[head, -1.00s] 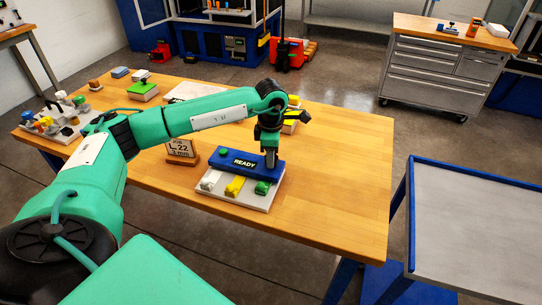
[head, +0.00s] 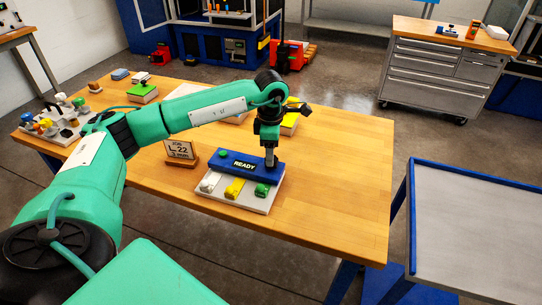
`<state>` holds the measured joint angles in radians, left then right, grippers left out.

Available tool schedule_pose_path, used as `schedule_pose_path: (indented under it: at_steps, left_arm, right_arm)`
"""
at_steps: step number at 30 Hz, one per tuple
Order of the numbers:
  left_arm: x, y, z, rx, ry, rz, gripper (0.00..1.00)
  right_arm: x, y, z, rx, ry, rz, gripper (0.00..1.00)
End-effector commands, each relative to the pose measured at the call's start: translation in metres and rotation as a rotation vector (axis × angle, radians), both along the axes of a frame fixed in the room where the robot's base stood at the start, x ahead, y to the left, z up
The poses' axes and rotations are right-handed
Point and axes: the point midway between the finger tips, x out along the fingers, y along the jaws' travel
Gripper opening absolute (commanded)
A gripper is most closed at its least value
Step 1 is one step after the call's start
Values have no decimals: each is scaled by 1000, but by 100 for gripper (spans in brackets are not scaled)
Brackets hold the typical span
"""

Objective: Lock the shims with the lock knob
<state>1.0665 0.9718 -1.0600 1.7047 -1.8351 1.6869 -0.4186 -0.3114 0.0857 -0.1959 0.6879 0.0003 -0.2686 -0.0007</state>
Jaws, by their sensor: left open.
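A fixture with a pale base plate (head: 215,196) stands near the front of the wooden table. A blue block (head: 227,166) lies along its back and carries a display reading READY (head: 244,165). A white piece (head: 208,186), a yellow piece (head: 234,188) and a green piece (head: 262,190) sit side by side on the plate. A small green button (head: 224,154) is on the block's left end. My left gripper (head: 270,163) is open and points down at the block's right end. I cannot make out a lock knob there; the gripper covers that spot. My right gripper is out of view.
A job sign (head: 180,149) reading L 22, 3 mm stands left of the fixture. A green block (head: 142,93) and a yellow-topped block (head: 290,120) lie behind my arm. A tray of small parts (head: 60,130) is at far left. The table's right side is clear.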

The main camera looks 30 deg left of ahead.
Motion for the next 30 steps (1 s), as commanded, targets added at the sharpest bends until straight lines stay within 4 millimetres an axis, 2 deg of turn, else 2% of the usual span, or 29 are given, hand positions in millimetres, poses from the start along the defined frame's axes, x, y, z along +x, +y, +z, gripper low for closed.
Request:
schedule_pose_path:
  at_steps: [9, 15, 21, 30]
  left_arm:
    - [1, -1, 72, -1, -6, 0, 57]
    - [1, 0, 103, 0, -4, 0, 57]
    - [0, 0, 113, 0, -1, -1, 57]
    - [0, 0, 113, 0, -1, -1, 57]
  right_arm:
    - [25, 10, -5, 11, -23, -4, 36]
    - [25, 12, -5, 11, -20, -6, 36]
    - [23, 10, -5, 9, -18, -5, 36]
    - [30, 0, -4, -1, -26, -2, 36]
